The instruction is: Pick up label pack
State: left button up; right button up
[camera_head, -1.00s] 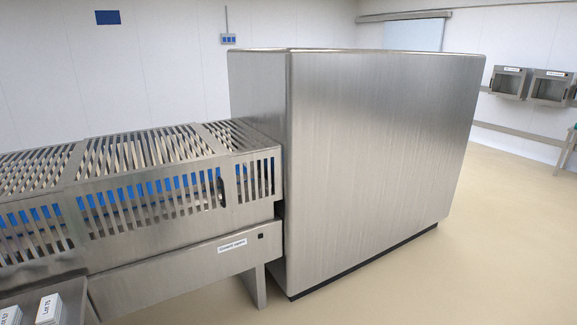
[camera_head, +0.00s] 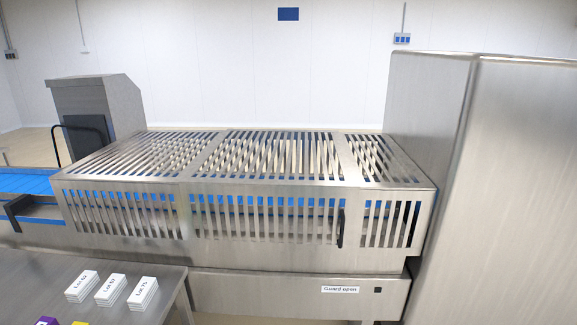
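Three white label packs lie in a row on the steel table (camera_head: 150,275) at the lower left of the head view. The left pack (camera_head: 82,286) has a mark that looks like "Lot 52". The middle pack (camera_head: 111,290) also bears a lot mark, its number hard to read. The right pack (camera_head: 142,292) reads "Lot 75". The packs stand slightly apart from each other. Neither of my grippers is in view.
A slotted steel guard (camera_head: 265,190) covers a blue conveyor behind the table; its front label (camera_head: 340,289) reads "Guard open". A large steel cabinet (camera_head: 520,190) stands at right. A purple item (camera_head: 47,321) and a yellow item (camera_head: 80,323) show at the bottom edge.

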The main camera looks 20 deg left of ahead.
aim_at(81, 288)
jog(key=i+u, duration=0.15)
jog(key=u, duration=0.25)
jog(key=i+u, duration=0.15)
jog(key=u, duration=0.2)
jog(key=i+l+u, duration=0.15)
jog(key=u, duration=0.25)
jog(key=i+l+u, duration=0.15)
jog(key=u, duration=0.25)
jog(key=i+l+u, duration=0.1)
jog(key=u, duration=0.4)
jog(key=l+u, duration=0.25)
jog(key=u, duration=0.2)
jog(key=l+u, duration=0.2)
jog(key=u, duration=0.3)
